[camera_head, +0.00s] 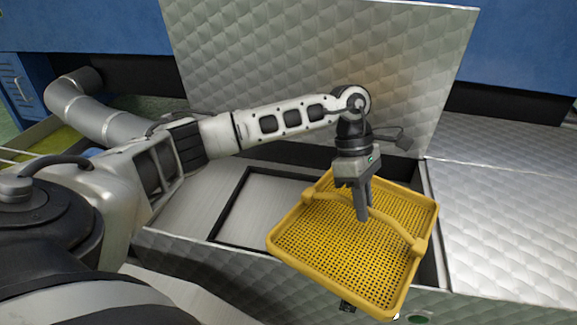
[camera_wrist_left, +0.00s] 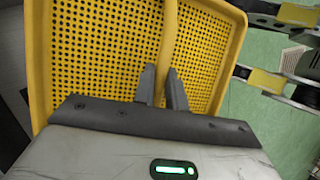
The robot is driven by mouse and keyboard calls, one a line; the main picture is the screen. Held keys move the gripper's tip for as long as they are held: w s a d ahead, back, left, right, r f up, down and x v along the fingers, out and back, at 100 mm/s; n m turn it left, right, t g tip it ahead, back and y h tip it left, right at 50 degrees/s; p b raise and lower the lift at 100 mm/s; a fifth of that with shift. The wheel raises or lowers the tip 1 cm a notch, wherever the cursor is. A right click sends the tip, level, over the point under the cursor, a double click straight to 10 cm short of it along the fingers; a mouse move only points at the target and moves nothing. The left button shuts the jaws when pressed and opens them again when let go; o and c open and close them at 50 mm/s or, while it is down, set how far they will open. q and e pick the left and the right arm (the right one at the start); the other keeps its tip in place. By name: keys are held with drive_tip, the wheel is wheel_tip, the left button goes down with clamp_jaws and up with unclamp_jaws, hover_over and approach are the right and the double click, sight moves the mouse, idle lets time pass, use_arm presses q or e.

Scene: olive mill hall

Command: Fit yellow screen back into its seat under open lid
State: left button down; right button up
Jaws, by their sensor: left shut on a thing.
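The yellow screen (camera_head: 310,243) is a perforated tray with a raised rim and a bar handle across it. My left gripper (camera_head: 362,212) is shut on the handle and holds the screen tilted, over the right part of the open bay and its front edge. In the left wrist view the fingers (camera_wrist_left: 163,90) pinch the handle, with the screen (camera_wrist_left: 105,50) behind them. The seat (camera_head: 225,205), a dark rectangular frame in the bay floor, shows left of the screen; its right part is hidden. The quilted metal lid (camera_head: 310,70) stands open behind the bay. My right gripper is not in view.
A flat quilted metal top (camera_head: 505,215) lies right of the bay. The bay's front wall (camera_head: 190,255) runs below the seat. A blue machine body (camera_head: 80,25) stands behind. Green floor (camera_wrist_left: 265,110) and yellow-and-dark parts (camera_wrist_left: 265,80) show in the left wrist view.

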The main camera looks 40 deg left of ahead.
use_arm(q)
drive_tip(key=a+n+t, duration=0.1)
drive_tip(key=a+n, duration=0.2)
drive_tip(key=n, duration=0.1)
drive_tip(key=w+a+n+t+y, duration=0.1)
drive_tip(key=a+n+t, duration=0.1)
drive_tip(key=a+n, duration=0.2)
drive_tip(key=w+a+n+t, duration=0.1)
drive_tip(key=a+n+t, duration=0.1)
drive_tip(key=a+n, duration=0.2)
drive_tip(key=shift+w+f+n, duration=0.1)
drive_tip(key=shift+w+n, duration=0.1)
drive_tip(key=shift+n, duration=0.4)
drive_tip(key=a+f+n+t+y+b, duration=0.1)
drive_tip(key=a+f+n+y+b, duration=0.3)
drive_tip(key=a+f+n+b, duration=0.3)
drive_tip(key=a+f+n, duration=0.2)
drive_tip(key=a, duration=0.1)
drive_tip(key=shift+a+f+t, duration=0.15)
drive_tip(key=shift+f+t, duration=0.05)
drive_tip(key=shift+t, duration=0.1)
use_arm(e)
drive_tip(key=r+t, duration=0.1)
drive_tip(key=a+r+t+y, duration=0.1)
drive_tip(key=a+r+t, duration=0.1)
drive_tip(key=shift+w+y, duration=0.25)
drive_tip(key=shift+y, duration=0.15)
